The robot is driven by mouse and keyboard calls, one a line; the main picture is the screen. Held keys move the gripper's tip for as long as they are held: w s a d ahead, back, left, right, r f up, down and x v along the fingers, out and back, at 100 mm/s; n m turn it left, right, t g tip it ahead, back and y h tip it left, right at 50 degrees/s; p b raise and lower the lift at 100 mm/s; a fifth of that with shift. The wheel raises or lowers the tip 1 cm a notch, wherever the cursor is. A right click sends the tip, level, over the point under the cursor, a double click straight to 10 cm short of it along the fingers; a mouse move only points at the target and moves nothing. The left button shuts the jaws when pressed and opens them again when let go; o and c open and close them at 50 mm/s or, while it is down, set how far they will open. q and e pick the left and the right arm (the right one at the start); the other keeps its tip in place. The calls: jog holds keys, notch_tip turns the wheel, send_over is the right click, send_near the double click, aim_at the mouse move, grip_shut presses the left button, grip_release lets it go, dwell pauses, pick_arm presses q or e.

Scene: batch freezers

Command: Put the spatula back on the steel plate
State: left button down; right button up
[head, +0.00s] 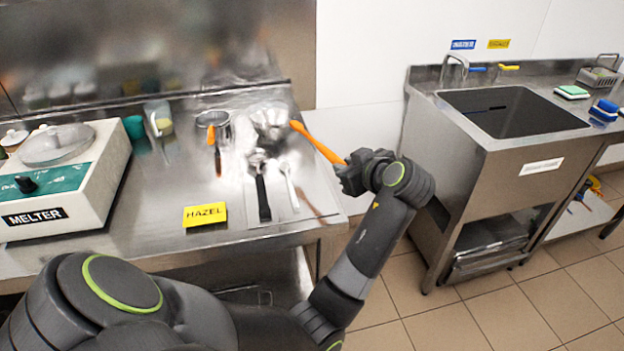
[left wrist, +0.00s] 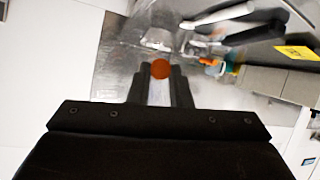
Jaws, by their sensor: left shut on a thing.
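My left gripper (head: 350,176) is shut on an orange spatula (head: 318,143). It holds the spatula above the right end of the steel worktop, with the orange part pointing up and left toward a metal bowl. In the left wrist view, the orange end of the spatula (left wrist: 160,68) shows just beyond the closed fingers (left wrist: 160,88). The steel plate (head: 278,200) lies on the worktop left of my gripper. A black-handled utensil (head: 262,195) and a pale metal utensil (head: 289,186) lie on it. My right gripper is out of view.
A yellow HAZEL card (head: 205,214) lies left of the plate. A metal bowl (head: 270,122) and a strainer-like vessel (head: 212,119) stand behind. The melter (head: 60,180) is at the far left. A sink unit (head: 480,170) stands right, across a gap.

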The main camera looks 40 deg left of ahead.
pick_arm(q)
jog(key=shift+a+n+g, duration=0.15)
jog(key=shift+n+g, duration=0.15)
send_over(342, 211)
notch_tip(342, 211, down, 5)
jog(key=shift+f+p, duration=0.1)
jog(key=shift+p, duration=0.25)
notch_tip(342, 211, down, 4)
jog(key=shift+f, duration=0.35)
jog(key=shift+f, duration=0.1)
jog(key=c, duration=1.3)
grip_release()
